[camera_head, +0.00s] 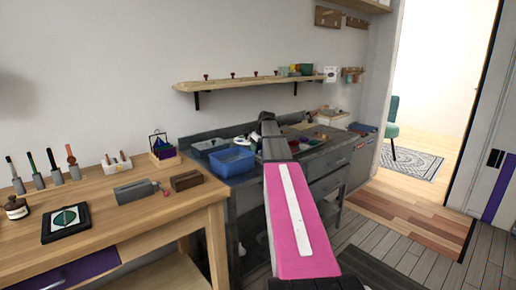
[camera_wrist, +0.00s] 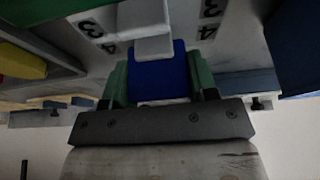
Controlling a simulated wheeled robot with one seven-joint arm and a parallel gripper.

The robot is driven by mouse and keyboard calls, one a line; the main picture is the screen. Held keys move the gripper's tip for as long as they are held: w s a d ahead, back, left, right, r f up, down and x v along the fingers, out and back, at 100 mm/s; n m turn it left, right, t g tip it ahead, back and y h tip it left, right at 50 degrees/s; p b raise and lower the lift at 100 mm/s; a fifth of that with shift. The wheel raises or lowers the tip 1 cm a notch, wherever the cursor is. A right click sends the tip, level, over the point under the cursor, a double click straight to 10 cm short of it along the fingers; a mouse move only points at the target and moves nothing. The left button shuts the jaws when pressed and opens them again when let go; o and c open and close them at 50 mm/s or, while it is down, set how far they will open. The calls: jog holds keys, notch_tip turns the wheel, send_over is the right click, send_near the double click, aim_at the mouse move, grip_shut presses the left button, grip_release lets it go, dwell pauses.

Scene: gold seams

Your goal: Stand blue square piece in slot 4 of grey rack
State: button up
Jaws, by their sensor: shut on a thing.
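In the wrist view my gripper (camera_wrist: 160,80) is shut on the blue square piece (camera_wrist: 160,74), which sits between its two green pads. A light grey upright part (camera_wrist: 154,30) stands right against the piece's upper edge in the picture. Pale surfaces with upside-down black digits, which look like 3 and 4, lie on both sides; they appear to belong to the grey rack (camera_wrist: 185,22). I cannot tell whether the piece is inside a slot. In the head view my arm reaches over the grey bench and hides the piece and the rack.
A blue tub (camera_head: 231,162) stands on the grey bench (camera_head: 316,156), left of my arm. The wooden table (camera_head: 120,217) at left holds several tools and a dark tray. A wall shelf (camera_head: 245,84) runs above the bench. In the wrist view a yellow thing (camera_wrist: 27,66) lies at left.

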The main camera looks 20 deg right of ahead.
jog(key=shift+f, duration=0.35)
dwell(0.3)
jog(key=o, duration=1.1)
jog(key=shift+c, duration=0.2)
jog(key=shift+r, duration=0.15)
jog(key=shift+r, duration=3.35)
jog(key=shift+s, duration=0.1)
